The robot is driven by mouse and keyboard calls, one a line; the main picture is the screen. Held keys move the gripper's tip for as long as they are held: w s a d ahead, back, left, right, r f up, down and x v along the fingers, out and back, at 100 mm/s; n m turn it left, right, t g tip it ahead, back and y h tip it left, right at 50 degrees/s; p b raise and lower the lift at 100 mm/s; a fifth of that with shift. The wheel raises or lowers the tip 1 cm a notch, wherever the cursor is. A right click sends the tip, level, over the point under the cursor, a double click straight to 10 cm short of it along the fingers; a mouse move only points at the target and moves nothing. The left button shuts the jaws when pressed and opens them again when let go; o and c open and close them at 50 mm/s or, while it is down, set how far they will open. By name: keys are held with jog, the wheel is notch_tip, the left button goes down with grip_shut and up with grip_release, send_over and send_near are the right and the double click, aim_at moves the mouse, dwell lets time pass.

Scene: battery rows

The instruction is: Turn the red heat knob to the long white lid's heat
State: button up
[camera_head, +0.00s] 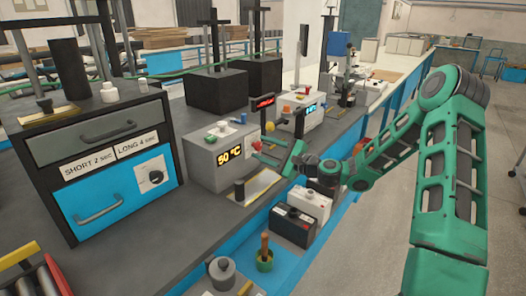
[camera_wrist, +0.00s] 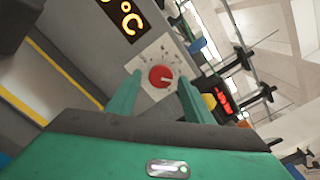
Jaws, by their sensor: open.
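The red heat knob (camera_wrist: 161,76) has a white pointer and sits on a pale dial plate in the wrist view. In the head view it shows small beside my gripper (camera_head: 271,153) on the grey heater box (camera_head: 208,158). The box's yellow display (camera_head: 231,154) reads 50 °C. My gripper (camera_wrist: 158,90) is open, with one green finger on each side of the knob in the wrist view. I cannot tell whether the fingers touch it.

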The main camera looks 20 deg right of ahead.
jog(key=v, duration=1)
jog(key=shift+s+d, duration=0.25)
jog(key=shift+f, duration=0.1)
